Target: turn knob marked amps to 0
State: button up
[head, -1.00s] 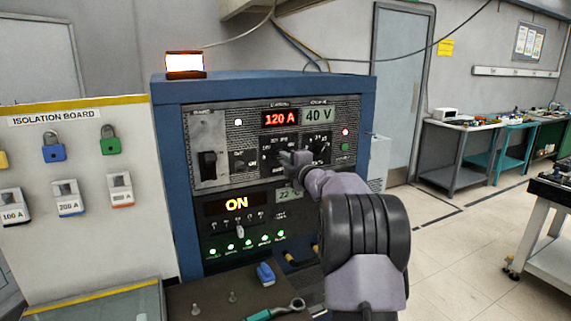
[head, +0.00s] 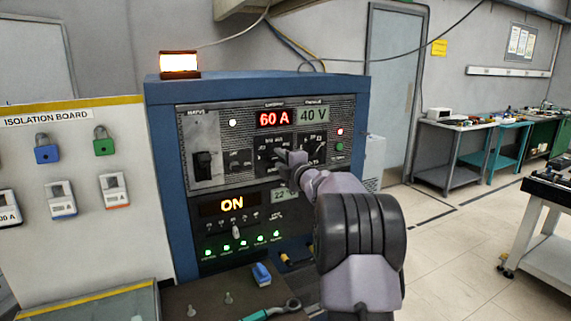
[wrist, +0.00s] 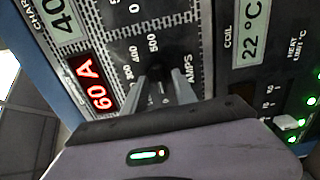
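The knob marked AMPS (wrist: 170,72) is dark and sits on the front panel between my fingertips in the wrist view, with its scale numbers around it. My gripper (wrist: 164,80) reaches the panel with one finger on each side of the knob and appears shut on it. In the head view my gripper (head: 284,158) covers most of the knob. The red amps display (head: 274,119) reads 60 A, and the same reading shows in the wrist view (wrist: 92,84).
The display beside it (head: 313,115) reads 40 V. The amber beacon (head: 180,64) glows on the blue cabinet (head: 159,180). A bench with a blue-handled thing (head: 262,273) and tools lies below; the isolation board (head: 75,165) stands left.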

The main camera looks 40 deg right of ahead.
jog(key=p+v, duration=0.2)
jog(key=v, duration=1.5)
jog(key=shift+a, duration=0.15)
jog(key=s+a+r+m+g+h, duration=0.15)
jog(key=a+m+g, duration=0.25)
jog(key=a+m, duration=0.6)
jog(key=s+a+f+m+g+y, duration=0.2)
jog(key=s+a+f+m, duration=0.1)
jog(key=s+a, duration=0.4)
jog(key=s+a+f+m+g+y, duration=0.3)
jog(key=s+a+f, duration=0.2)
jog(key=a, duration=0.9)
jog(key=s+a+f+m+g+y, duration=0.2)
jog(key=s+a+f+m, duration=0.1)
jog(key=s+a, duration=0.7)
jog(key=shift+s+a+f+m+g, duration=0.3)
jog(key=shift+s+f+m+g, duration=0.1)
jog(key=shift+s+f, duration=0.4)
